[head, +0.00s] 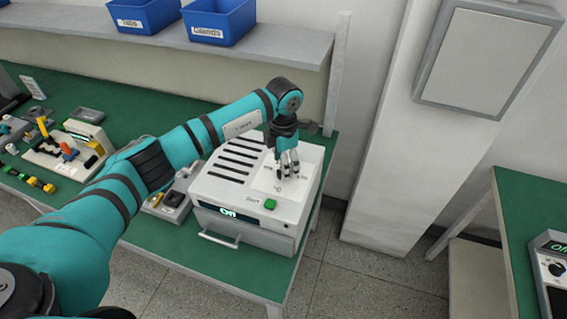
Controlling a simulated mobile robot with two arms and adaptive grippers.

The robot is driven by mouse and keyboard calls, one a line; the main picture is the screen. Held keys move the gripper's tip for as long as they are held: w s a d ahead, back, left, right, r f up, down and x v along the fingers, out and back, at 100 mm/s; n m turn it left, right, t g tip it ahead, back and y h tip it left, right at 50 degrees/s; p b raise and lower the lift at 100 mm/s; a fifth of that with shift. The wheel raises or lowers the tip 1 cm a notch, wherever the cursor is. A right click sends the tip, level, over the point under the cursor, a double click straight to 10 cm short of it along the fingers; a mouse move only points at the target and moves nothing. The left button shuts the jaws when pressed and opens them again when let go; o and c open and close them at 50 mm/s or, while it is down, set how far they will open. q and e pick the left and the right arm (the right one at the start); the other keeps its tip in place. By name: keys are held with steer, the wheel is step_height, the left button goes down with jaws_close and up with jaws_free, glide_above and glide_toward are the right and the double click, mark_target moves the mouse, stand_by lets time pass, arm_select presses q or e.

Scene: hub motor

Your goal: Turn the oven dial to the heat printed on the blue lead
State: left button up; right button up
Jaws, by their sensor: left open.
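The oven (215,185) is a white box with dark slots on top, a front handle and a small lit display (229,212), whose text is too small to read surely. A pale dial plate (266,182) with small print lies on its top right. My left gripper (288,173) points down over this plate with its fingers open. The dial itself is hidden behind or between the fingers, and I cannot tell whether they touch it. A green button (270,204) marked Start sits near the front edge. I cannot make out the blue lead or its printed heat. My right gripper is not in view.
The oven stands on a green bench (127,113). A fixture (72,148) with coloured parts stands at the left. A small grey device (172,200) is beside the oven. Blue bins (217,22) sit on the shelf above. A white pillar (395,150) rises to the right.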

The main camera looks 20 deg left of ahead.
arm_select(q)
steer(key=shift+f, duration=1.35)
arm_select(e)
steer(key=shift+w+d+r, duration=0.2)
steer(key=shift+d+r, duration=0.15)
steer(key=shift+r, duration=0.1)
arm_select(q)
steer(key=c, duration=1.2)
steer(key=shift+o, duration=0.2)
steer(key=shift+w+f+m+b, duration=0.1)
steer(key=shift+m+b, duration=0.3)
steer(key=shift+b, duration=0.15)
steer(key=m+b, duration=0.6)
steer(key=b, duration=0.3)
steer(key=shift+f, duration=0.1)
steer(key=m+b, duration=0.2)
steer(key=shift+b, duration=0.35)
steer(key=shift+r+m+b, duration=0.25)
steer(key=shift+m+b, duration=0.05)
steer(key=shift+m, duration=0.2)
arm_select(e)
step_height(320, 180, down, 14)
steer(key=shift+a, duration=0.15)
